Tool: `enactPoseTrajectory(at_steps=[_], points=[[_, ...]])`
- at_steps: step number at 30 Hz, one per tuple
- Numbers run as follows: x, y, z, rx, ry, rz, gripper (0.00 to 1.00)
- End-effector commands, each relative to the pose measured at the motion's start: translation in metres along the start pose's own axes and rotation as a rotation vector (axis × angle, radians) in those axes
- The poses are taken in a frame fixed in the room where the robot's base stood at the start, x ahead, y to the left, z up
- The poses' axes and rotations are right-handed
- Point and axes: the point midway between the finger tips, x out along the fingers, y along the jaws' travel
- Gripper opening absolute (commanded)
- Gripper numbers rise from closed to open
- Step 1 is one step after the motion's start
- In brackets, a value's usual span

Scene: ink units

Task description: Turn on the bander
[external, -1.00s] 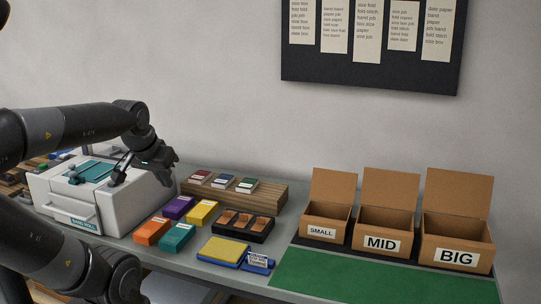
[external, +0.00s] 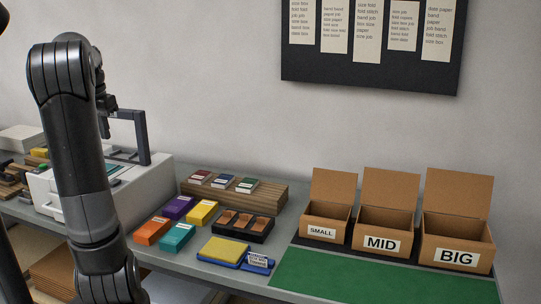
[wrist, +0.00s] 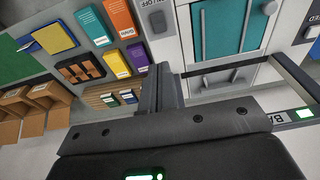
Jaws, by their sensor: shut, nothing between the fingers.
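The bander is a white machine (external: 150,188) at the left of the bench in the external view, largely hidden behind my arm. A dark arch (external: 145,135) stands at its right side. In the wrist view its white body (wrist: 170,50) has a teal top plate (wrist: 222,25), an ON/OFF label and a small dark switch (wrist: 158,22). A panel lettered "BA" (wrist: 282,118) carries a lit green square. My gripper (external: 104,132) is raised above the machine. Its fingers (wrist: 164,70) are together and empty, apart from the switch in the wrist view.
Coloured boxes (external: 177,237), a yellow-and-blue pad (external: 222,250) and a wooden rack (external: 262,194) with small books lie right of the bander. Open cartons (external: 380,243) stand beyond a clear green mat (external: 370,278).

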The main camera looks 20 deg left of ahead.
Motion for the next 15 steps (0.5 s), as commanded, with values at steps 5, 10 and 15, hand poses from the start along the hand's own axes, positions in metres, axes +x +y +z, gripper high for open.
enactPoseTrajectory(at_steps=[5, 10, 15], points=[[0.014, -0.003, 0.0, -0.001, -0.003, 0.003, 0.0], [0.047, -0.002, 0.001, 0.0, -0.005, 0.005, 0.0], [0.084, -0.002, 0.001, 0.0, -0.005, 0.004, 0.0]])
